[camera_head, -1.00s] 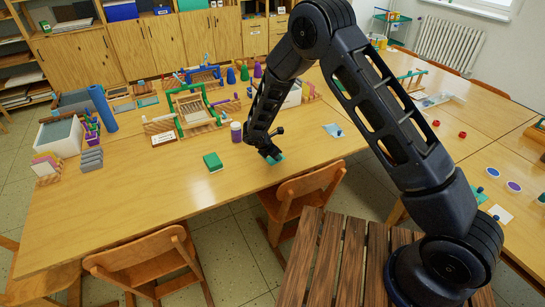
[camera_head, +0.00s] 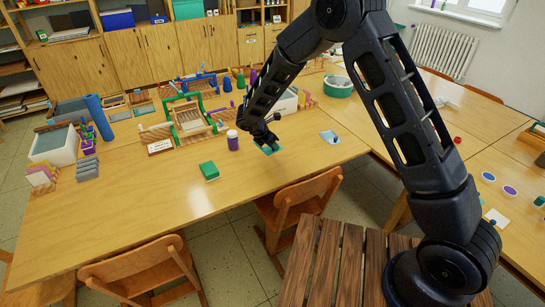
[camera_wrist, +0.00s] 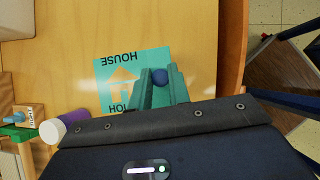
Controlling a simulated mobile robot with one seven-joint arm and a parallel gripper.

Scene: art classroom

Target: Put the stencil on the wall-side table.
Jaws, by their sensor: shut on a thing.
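The stencil is a flat teal card with the word HOUSE and an orange house shape; it shows in the wrist view (camera_wrist: 104,82) and small under my gripper in the head view (camera_head: 267,150). It has a blue knob (camera_wrist: 160,77). My gripper (camera_head: 268,143) is shut on the stencil at its knob, the fingers reaching over one side of the card in the wrist view. The stencil is over the long wooden table (camera_head: 150,205); whether it touches the top I cannot tell. Which table is the wall-side one is not marked.
A green block (camera_head: 209,171) lies nearer the front. A light blue card with a knob (camera_head: 329,137) lies to the right. Wooden frames (camera_head: 190,122) stand behind. Chairs (camera_head: 300,208) line the front edge.

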